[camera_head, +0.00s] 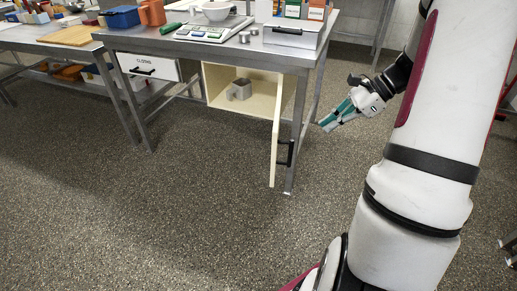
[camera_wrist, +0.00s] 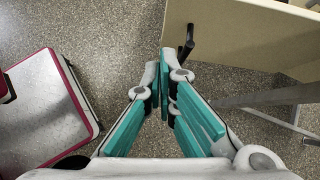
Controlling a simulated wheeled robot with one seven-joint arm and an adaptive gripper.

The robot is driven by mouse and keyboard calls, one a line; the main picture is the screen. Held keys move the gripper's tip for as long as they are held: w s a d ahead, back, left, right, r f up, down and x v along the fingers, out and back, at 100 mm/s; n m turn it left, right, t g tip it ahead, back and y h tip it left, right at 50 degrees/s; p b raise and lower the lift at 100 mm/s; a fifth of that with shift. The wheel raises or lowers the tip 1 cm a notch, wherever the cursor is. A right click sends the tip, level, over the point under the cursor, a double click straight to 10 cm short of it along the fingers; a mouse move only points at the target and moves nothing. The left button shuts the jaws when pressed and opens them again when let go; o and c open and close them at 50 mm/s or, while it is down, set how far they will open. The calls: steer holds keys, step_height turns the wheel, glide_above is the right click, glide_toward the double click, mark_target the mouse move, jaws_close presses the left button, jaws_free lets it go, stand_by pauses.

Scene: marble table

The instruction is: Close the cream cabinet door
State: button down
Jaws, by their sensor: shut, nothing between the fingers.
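The cream cabinet (camera_head: 226,75) hangs under the steel table, its inside visible with a small grey object (camera_head: 240,89) in it. Its cream door (camera_head: 275,136) stands open, swung out toward me and seen nearly edge-on. A black handle (camera_head: 287,152) is on the door's right-hand face. My gripper (camera_head: 323,125) is to the right of the door, apart from it, with its teal fingers shut and empty. In the wrist view the fingertips (camera_wrist: 164,72) meet just left of the black handle (camera_wrist: 187,41), and the door panel (camera_wrist: 245,38) fills the upper right.
A table leg (camera_head: 299,130) stands just behind the door, near the handle. A white drawer (camera_head: 150,67) is left of the cabinet. A scale (camera_head: 205,30), bowl (camera_head: 217,11) and box (camera_head: 292,33) sit on the table (camera_head: 150,41). The speckled floor in front is clear.

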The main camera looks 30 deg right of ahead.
mark_target(290, 147)
steer(key=shift+m+t, duration=0.4)
steer(key=shift+m, duration=0.4)
steer(key=shift+w+b+x, duration=0.15)
steer(key=shift+b+x, duration=1.15)
steer(key=shift+x, duration=2.35)
steer(key=shift+w+b+x, duration=0.1)
steer(key=shift+b+x, duration=1.2)
steer(key=shift+x, duration=2.35)
